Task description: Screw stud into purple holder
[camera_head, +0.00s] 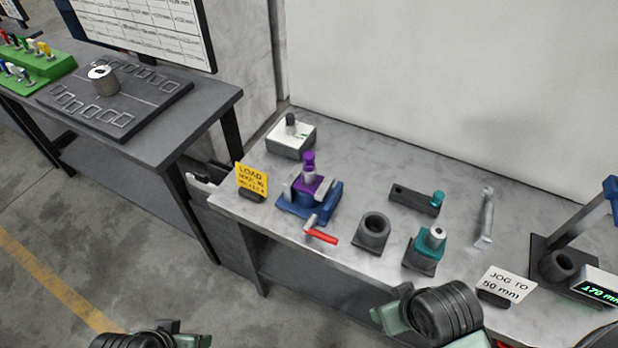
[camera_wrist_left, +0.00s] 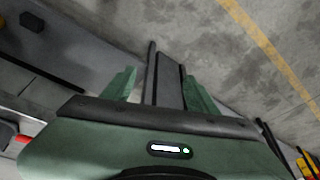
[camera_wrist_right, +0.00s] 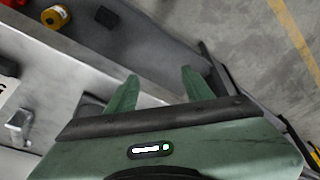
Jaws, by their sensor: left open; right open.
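The purple holder (camera_head: 311,184) sits in a blue vise (camera_head: 294,208) on the light workbench. A silver stud (camera_head: 309,174) stands upright at the holder, with a purple cap-like piece (camera_head: 309,158) on top. How deep the stud sits cannot be told. The vise has a red-gripped handle (camera_head: 321,235) at its front. My left gripper (camera_head: 176,334) is low at the bottom left, over the floor, away from the bench; its open, empty fingers show in the left wrist view (camera_wrist_left: 156,78). My right gripper (camera_head: 389,307) is at the bench's front edge, open and empty in the right wrist view (camera_wrist_right: 160,78).
A teal holder with a silver piece (camera_head: 436,234), a dark hollow cylinder (camera_head: 373,231), a dark bar tool (camera_head: 415,199) and a white-topped box (camera_head: 291,138) stand on the bench. A yellow sign (camera_head: 251,180) is left of the vise. A measuring stand (camera_head: 558,262) is at right.

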